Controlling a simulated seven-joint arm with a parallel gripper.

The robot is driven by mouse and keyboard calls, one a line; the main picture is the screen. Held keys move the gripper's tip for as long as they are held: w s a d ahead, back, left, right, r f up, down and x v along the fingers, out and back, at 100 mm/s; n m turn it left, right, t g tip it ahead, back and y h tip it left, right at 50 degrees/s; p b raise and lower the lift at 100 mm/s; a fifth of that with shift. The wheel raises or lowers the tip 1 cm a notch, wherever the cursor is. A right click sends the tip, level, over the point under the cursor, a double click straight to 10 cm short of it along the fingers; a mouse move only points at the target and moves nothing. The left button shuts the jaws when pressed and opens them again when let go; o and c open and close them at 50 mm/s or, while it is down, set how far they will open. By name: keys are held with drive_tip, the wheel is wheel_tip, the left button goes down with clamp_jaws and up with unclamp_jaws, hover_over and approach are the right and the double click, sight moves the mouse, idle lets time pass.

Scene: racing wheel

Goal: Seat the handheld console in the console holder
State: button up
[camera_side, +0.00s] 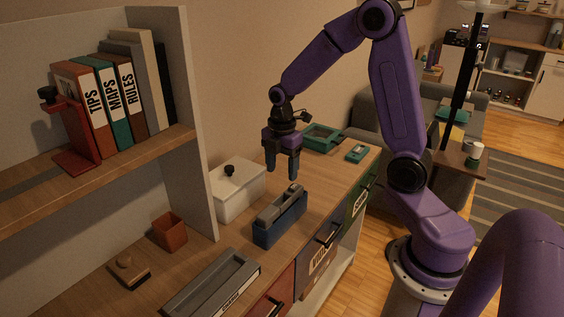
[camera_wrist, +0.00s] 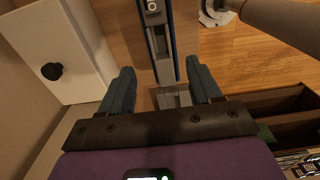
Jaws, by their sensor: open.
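My gripper (camera_side: 281,171) points down, open and empty, above the far end of a blue, long, narrow holder-like body (camera_side: 278,228) on the desk. A grey long piece (camera_side: 279,203) lies along its top, with a small raised block at its far end. In the wrist view the open fingers (camera_wrist: 160,78) sit either side of the grey piece's line (camera_wrist: 161,48), apart from it. A small green device with a pale face (camera_side: 356,153) lies flat at the desk's far right. I cannot tell for certain which of these are the console and its holder.
A white lidded box (camera_side: 238,190) stands close left of the blue body. A green tray (camera_side: 322,138) lies behind my gripper. A grey tray (camera_side: 212,284), brown cup (camera_side: 170,231) and stamp (camera_side: 129,270) are nearer. A shelf panel (camera_side: 180,120) rises at left.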

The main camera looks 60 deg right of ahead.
drive_tip(key=s+a+r+m, duration=0.2)
drive_tip(key=s+a+r, duration=0.3)
drive_tip(key=s+a, duration=0.5)
drive_tip(key=s+a+m, duration=0.2)
drive_tip(key=s+m, duration=0.1)
drive_tip(key=s, duration=1.1)
drive_tip(key=shift+s+a+r, duration=0.25)
drive_tip(key=shift+s+r, duration=0.1)
drive_tip(key=shift+r, duration=0.05)
